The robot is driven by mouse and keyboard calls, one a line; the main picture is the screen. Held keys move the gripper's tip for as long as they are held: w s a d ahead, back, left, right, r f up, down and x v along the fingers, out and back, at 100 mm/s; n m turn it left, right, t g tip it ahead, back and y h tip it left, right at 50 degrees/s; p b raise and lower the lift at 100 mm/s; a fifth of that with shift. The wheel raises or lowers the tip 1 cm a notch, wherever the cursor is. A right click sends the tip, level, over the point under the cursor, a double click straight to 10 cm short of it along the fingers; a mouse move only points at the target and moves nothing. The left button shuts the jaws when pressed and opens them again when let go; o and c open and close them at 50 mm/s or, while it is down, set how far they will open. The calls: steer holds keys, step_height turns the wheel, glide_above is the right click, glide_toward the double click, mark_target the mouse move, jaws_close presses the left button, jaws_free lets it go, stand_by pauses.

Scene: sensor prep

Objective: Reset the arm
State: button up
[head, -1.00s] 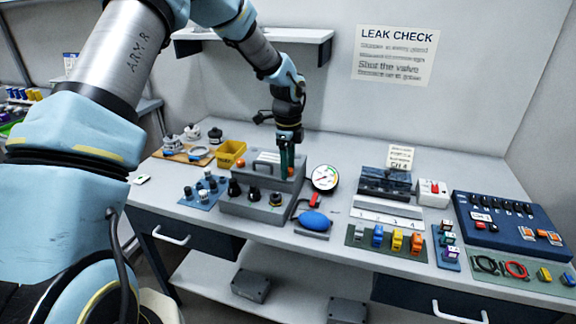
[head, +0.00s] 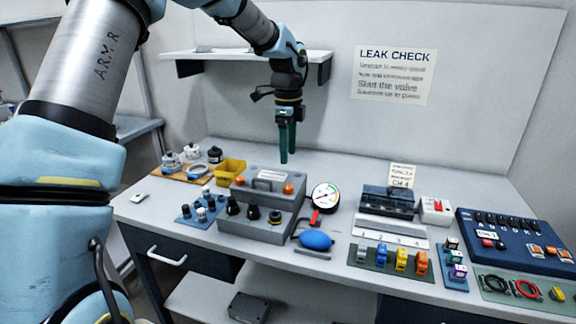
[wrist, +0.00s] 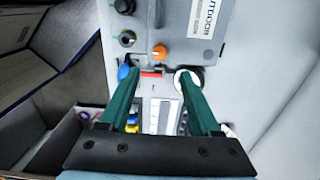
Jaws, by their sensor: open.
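My gripper (head: 288,158) has two long green fingers pointing down, apart from each other and with nothing between them. In the head view it hangs in the air above the back right of the grey stepped box (head: 262,200). That box carries black knobs and orange buttons. In the wrist view the open fingers (wrist: 162,78) frame the red valve lever (wrist: 152,73) and the gauge below, well apart from them. The round gauge (head: 325,197) and blue bulb (head: 317,240) stand right of the box.
A wall shelf (head: 250,62) is behind my arm. A yellow bin (head: 230,170), a blue tray of small parts (head: 200,212), a dark mat with coloured clips (head: 385,262) and a blue switch panel (head: 515,240) occupy the bench. The air around the gripper is clear.

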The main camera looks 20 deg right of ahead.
steer(key=shift+r, duration=0.25)
steer(key=s+a+f+n, duration=0.1)
steer(key=s+a+n, duration=0.1)
steer(key=a+n, duration=1.55)
steer(key=s+a+f+n, duration=0.1)
steer(key=s+a+n, duration=0.3)
steer(key=a, duration=0.5)
steer(key=s+a+f+n+t, duration=0.1)
steer(key=s+a+n, duration=0.3)
steer(key=a, duration=0.6)
steer(key=shift+s+a+t, duration=0.2)
steer(key=shift+s+t, duration=0.1)
steer(key=shift+s, duration=0.2)
